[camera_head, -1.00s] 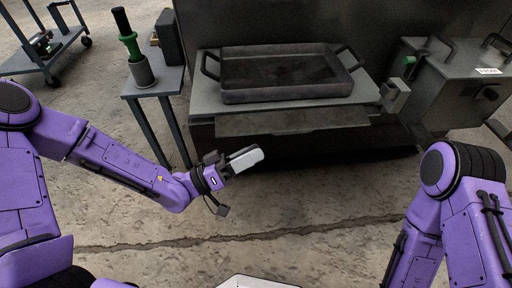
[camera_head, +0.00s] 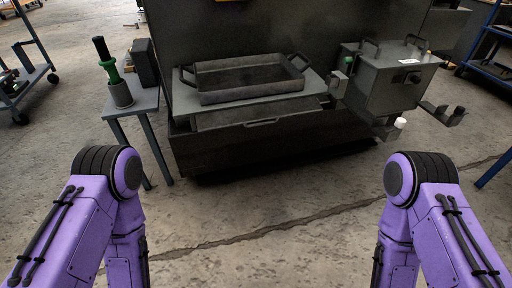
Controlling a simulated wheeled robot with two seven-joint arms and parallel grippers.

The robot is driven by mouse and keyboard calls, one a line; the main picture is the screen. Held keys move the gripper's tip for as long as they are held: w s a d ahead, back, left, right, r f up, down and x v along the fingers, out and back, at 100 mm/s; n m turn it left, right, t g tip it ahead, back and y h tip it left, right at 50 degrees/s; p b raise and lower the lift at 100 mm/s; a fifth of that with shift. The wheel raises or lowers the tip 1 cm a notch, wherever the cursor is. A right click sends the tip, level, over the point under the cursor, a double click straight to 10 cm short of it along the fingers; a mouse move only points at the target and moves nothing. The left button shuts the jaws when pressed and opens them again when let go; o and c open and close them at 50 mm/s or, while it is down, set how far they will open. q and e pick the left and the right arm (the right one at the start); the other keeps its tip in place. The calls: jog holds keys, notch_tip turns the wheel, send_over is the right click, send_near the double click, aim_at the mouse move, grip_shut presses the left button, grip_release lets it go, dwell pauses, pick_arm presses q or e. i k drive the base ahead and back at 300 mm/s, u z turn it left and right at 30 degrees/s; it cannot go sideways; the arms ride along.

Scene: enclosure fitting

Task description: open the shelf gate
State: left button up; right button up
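A grey shelf (camera_head: 170,101) sits at the front of a dark cabinet and carries a dark tray with two handles (camera_head: 250,97). A flat grey panel (camera_head: 225,118), which looks like the shelf gate, lies along the shelf's front edge. A thin handle (camera_head: 262,122) shows on its lower edge. I cannot tell for sure how far the panel is swung. Nothing touches it. Both my purple arms are bent at the bottom corners, well in front of the shelf. Their grippers are outside the view.
A small side table (camera_head: 145,101) at left holds a green-and-black tool in a cup (camera_head: 120,92). A grey box with handles (camera_head: 390,85) stands right of the shelf, with a bracket and white knob (camera_head: 400,123) below it. The cracked floor ahead is clear.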

aim_at(244, 116)
jog(key=z, duration=0.05)
jog(key=k, duration=0.7)
jog(key=u, duration=0.75)
jog(key=i, duration=1.4)
jog(key=z, duration=0.75)
